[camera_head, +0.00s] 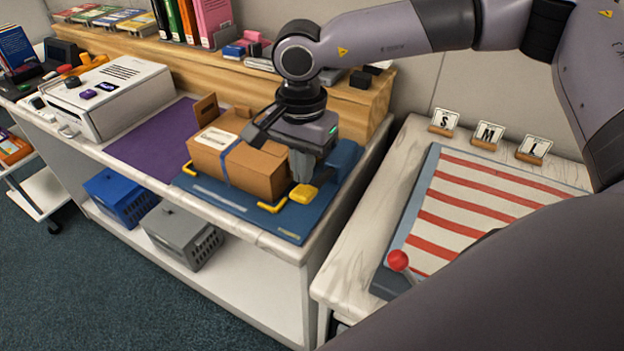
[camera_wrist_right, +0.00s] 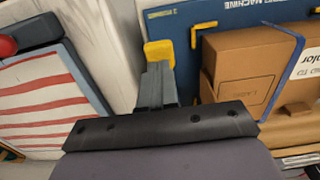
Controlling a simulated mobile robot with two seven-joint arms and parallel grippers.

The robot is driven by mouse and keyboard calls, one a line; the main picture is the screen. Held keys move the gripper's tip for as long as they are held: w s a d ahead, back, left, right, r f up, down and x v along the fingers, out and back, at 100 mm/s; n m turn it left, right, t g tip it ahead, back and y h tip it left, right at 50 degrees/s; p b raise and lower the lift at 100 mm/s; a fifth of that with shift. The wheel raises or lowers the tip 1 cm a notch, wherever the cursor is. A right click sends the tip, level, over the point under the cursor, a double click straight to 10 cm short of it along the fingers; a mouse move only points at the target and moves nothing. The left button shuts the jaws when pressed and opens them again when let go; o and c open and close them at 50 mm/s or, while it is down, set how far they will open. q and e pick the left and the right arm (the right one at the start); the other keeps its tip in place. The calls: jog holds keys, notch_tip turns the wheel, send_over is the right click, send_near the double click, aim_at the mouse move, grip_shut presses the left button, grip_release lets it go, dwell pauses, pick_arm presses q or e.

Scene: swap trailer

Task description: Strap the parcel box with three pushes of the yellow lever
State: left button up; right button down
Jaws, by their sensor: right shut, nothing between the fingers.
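The brown cardboard parcel box (camera_head: 262,172) lies on the blue strapping machine mat (camera_head: 215,200), between yellow corner brackets. A blue strap (camera_head: 226,168) runs across its top and down its side; it also shows in the right wrist view (camera_wrist_right: 285,70). The yellow lever (camera_head: 303,194) is at the right end of the box. My right gripper (camera_head: 303,175) is shut and empty, pointing down right at the lever. In the right wrist view the shut fingers (camera_wrist_right: 157,85) meet the yellow lever (camera_wrist_right: 160,52); I cannot tell whether they press on it. My left gripper is not in view.
A white printer-like machine (camera_head: 105,92) stands left of a purple mat (camera_head: 150,140). A wooden shelf (camera_head: 345,95) runs behind. On the right are a red-striped board (camera_head: 470,200), a red-knobbed lever (camera_head: 398,260) and S, M, L signs (camera_head: 488,134). Crates (camera_head: 182,235) sit below.

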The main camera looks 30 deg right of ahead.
aim_at(304, 190)
dwell(0.3)
jog(key=shift+f+b, duration=1.5)
jog(key=shift+f, duration=0.4)
jog(key=shift+f+b, duration=0.8)
jog(key=shift+f, duration=0.2)
jog(key=shift+r+p, duration=0.7)
jog(key=shift+r, duration=0.25)
jog(key=shift+r+p, duration=2.25)
jog(key=shift+r, duration=1.25)
